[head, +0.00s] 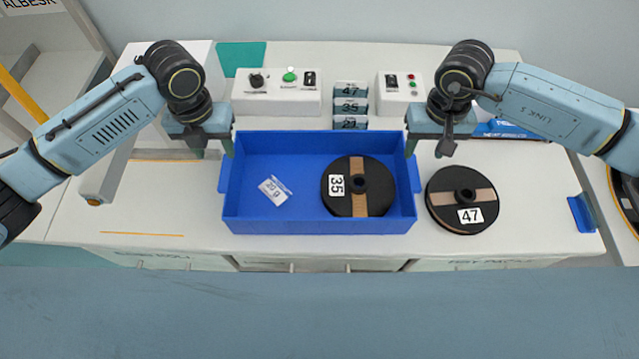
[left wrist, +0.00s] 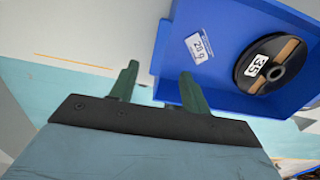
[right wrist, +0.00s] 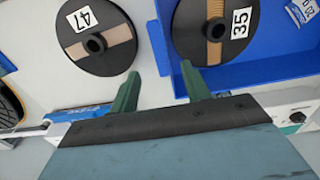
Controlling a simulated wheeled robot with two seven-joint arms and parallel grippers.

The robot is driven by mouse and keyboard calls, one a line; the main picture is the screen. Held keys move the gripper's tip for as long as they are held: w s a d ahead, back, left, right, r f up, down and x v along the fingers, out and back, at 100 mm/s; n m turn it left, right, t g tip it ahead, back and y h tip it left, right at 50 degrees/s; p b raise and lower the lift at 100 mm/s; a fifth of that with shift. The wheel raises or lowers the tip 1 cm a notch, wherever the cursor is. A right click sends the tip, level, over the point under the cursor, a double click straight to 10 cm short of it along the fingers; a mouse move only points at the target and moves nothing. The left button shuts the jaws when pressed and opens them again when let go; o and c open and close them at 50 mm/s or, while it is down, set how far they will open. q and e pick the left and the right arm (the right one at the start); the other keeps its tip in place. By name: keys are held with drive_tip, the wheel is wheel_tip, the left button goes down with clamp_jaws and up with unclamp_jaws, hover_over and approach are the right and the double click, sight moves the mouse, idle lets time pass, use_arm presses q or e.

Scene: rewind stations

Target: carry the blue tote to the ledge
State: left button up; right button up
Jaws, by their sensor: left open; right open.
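The blue tote (head: 275,226) stands on the white counter in the head view. A black spool marked 35 (head: 343,205) and a small labelled packet (head: 275,190) lie in it. My left gripper (head: 214,150) is open at the tote's left end; in the left wrist view its fingers (left wrist: 158,72) appear on either side of the tote's end edge. My right gripper (head: 428,148) is open at the right end; in the right wrist view its fingers (right wrist: 160,70) appear on either side of that edge. Contact cannot be told. I cannot tell which surface is the ledge.
A spool marked 47 (head: 447,193) lies just right of the tote. Behind the tote are a control box with a green button (head: 277,99), numbered blocks (head: 350,106) and a smaller box (head: 400,88). The counter (head: 120,205) left of the tote is mostly clear.

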sight(225, 171)
use_arm(q)
wheel_tip(225, 171, down, 10)
drive_tip(key=shift+r, duration=0.1)
use_arm(e)
wheel_tip(225, 171, down, 10)
drive_tip(key=shift+r, duration=0.1)
use_arm(q)
clamp_jaws()
use_arm(e)
clamp_jaws()
use_arm(q)
drive_tip(key=shift+w, duration=0.1)
use_arm(e)
drive_tip(key=shift+w, duration=0.1)
